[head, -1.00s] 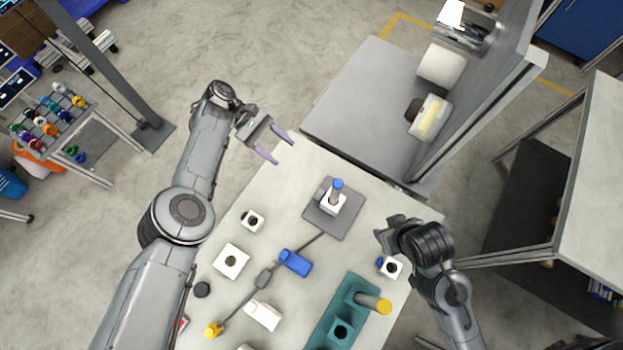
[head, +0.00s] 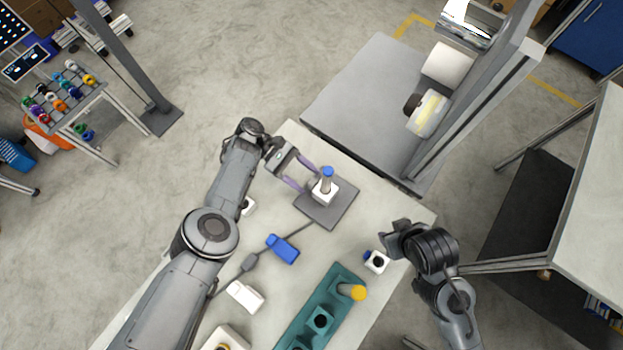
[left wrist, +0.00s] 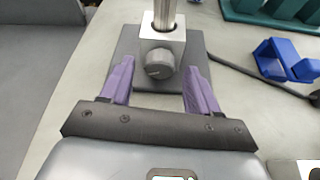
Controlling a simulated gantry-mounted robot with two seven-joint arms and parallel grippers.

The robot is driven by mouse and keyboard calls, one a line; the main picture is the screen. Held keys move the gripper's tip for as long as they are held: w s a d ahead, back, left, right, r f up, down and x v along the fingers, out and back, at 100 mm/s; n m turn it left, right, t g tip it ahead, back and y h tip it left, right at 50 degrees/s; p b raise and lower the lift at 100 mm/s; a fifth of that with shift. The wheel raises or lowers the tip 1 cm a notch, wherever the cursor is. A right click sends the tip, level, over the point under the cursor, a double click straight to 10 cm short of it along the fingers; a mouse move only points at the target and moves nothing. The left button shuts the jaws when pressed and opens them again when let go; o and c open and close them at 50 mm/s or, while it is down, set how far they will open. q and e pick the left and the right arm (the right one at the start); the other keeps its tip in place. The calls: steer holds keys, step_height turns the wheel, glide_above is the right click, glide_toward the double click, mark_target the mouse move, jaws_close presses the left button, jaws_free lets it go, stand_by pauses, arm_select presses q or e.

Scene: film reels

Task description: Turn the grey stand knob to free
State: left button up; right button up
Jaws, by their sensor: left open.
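The grey stand knob (left wrist: 158,64) faces my left gripper, on the front of a light block (left wrist: 150,45) with a metal post rising from it. In the head view the stand is a grey base plate (head: 333,212) with a white block (head: 325,196) and a blue-topped post (head: 327,174). My left gripper (head: 308,178) is open, its purple fingers pointing at the block. In the left wrist view the gripper (left wrist: 158,75) has one finger on each side of the knob, with gaps and nothing held. My right gripper (head: 392,240) is at the table's right side; its fingers are unclear.
A blue holder (head: 283,249) lies beside a cable on the table (head: 385,205). A teal rack (head: 305,325) with a yellow-topped post and a small white block (head: 377,262) stand to the front right. A grey machine bench (head: 365,95) adjoins the far edge.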

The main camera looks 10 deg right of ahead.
arm_select(q)
steer(key=shift+s+d+f, duration=0.25)
steer(key=shift+s+d, duration=0.1)
steer(key=shift+d, duration=0.1)
arm_select(e)
steer(key=shift+s+f, duration=0.15)
arm_select(q)
steer(key=shift+a, duration=0.1)
steer(key=shift+c, duration=0.2)
steer(key=c, duration=1)
steer(key=shift+w+f+n+y+b, duration=0.1)
steer(key=shift+n+y+b, duration=0.3)
steer(key=shift+n+b, duration=0.3)
arm_select(e)
steer(key=shift+d+f, duration=0.1)
steer(key=shift+f, duration=0.6)
arm_select(q)
steer(key=shift+g+b, duration=0.45)
steer(key=shift+g, duration=0.05)
arm_select(e)
steer(key=shift+f, duration=0.4)
arm_select(q)
steer(key=shift+n, duration=0.3)
arm_select(e)
steer(key=shift+r, duration=0.1)
arm_select(q)
steer(key=o, duration=1)
